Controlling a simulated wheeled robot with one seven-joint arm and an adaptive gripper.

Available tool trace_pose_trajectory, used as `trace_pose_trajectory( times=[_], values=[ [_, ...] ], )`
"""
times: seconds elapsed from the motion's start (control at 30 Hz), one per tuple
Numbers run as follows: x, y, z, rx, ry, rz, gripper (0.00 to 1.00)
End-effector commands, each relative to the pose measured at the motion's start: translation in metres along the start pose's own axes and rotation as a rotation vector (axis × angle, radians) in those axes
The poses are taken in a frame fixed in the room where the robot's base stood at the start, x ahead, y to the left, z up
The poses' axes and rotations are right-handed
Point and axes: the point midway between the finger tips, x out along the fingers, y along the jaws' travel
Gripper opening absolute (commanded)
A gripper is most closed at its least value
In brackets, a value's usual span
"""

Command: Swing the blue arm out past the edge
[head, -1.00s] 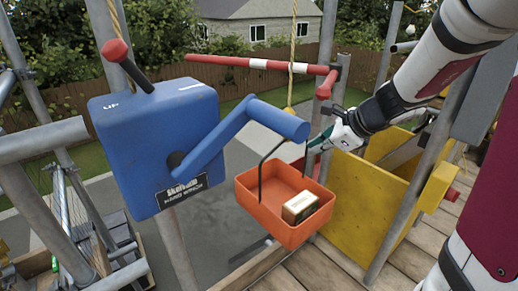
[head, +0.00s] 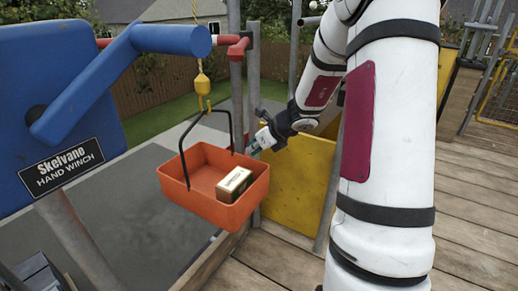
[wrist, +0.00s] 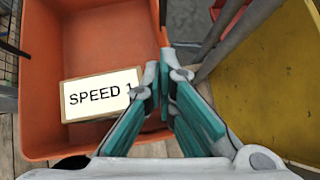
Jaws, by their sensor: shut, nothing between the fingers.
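A blue arm (head: 85,85) is on the blue hand winch box (head: 50,160) at the left of the head view. It slants up and right to a thick blue cylinder (head: 172,40). My gripper (head: 252,147) is shut and empty, low and right of that cylinder and apart from it. It is beside the right rim of an orange tub (head: 215,207), which hangs by a black handle from a yellow hook (head: 203,88). In the wrist view my teal fingers (wrist: 165,68) are close together over the tub's edge; the blue arm is not in that view.
A box labelled "SPEED 1" (wrist: 100,97) lies in the tub. A yellow panel (head: 298,180) stands right of my gripper, near grey posts (head: 236,80). A red bar (head: 228,40) runs behind the blue cylinder. Wooden decking (head: 470,190) is open at the right.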

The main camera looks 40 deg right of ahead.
Motion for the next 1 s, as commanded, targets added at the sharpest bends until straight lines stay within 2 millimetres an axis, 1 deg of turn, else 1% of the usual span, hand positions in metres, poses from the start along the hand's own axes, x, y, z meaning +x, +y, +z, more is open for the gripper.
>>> trace_pose_trajectory(
  times=[0.03,0.13,0.2,0.4,0.57,1.0],
  values=[
    [0.013,0.001,-0.003,0.001,0.0,0.003,0.0],
    [0.032,0.001,-0.002,0.0,0.0,0.003,0.0],
    [0.038,0.001,0.008,-0.004,-0.002,0.002,0.0],
    [0.052,0.001,0.024,-0.004,-0.001,0.002,0.0],
    [0.056,0.001,0.028,-0.001,0.0,0.0,0.0],
    [0.056,-0.002,0.028,-0.003,0.0,0.002,0.0]
  ],
)
